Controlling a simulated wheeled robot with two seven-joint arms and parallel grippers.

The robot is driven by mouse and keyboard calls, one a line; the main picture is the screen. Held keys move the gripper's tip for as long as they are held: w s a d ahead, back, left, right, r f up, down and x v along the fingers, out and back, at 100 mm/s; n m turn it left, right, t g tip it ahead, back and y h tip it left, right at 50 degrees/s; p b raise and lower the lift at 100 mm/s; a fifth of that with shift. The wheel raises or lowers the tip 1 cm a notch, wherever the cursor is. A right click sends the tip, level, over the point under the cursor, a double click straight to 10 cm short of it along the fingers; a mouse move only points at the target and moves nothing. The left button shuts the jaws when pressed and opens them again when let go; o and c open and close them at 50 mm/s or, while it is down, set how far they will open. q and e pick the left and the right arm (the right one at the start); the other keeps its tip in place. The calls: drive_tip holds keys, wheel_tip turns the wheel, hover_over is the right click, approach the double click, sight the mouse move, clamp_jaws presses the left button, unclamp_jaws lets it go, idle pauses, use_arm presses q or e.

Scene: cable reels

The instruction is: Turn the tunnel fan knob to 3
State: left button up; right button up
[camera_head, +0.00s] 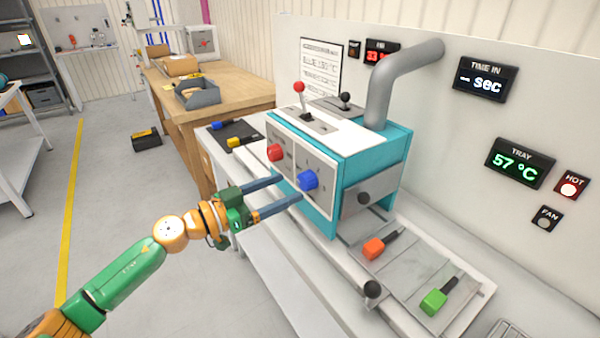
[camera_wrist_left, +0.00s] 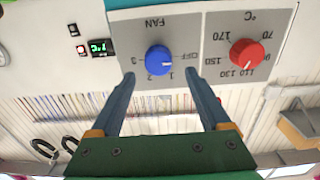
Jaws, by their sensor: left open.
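The blue fan knob (camera_head: 308,180) is on the front panel of the teal and white machine (camera_head: 375,160). In the left wrist view the blue knob (camera_wrist_left: 158,60) sits under an upside-down FAN label with OFF, 1, 2 and 3 around it. Its pale mark appears to face OFF. My left gripper (camera_head: 291,190) is open and empty in front of the panel. In the left wrist view its fingertips (camera_wrist_left: 160,73) stand on either side of the knob, apart from it. My right gripper is not in view.
A red temperature knob (camera_head: 276,152) is on the same panel, left of the blue one. A grey pipe (camera_head: 395,80) rises from the machine. A FAN indicator (camera_head: 547,218) on the wall looks dark.

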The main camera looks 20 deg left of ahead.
sight(302, 182)
use_arm(q)
drive_tip(key=x, duration=0.4)
drive_tip(key=shift+s+d+r, duration=0.15)
drive_tip(key=shift+s+d, duration=0.05)
drive_tip(key=shift+d, duration=0.05)
drive_tip(key=shift+w, duration=0.25)
drive_tip(key=shift+a, duration=0.15)
drive_tip(key=shift+c, duration=0.2)
drive_tip(key=shift+s, duration=0.15)
drive_tip(key=c, duration=0.7)
clamp_jaws()
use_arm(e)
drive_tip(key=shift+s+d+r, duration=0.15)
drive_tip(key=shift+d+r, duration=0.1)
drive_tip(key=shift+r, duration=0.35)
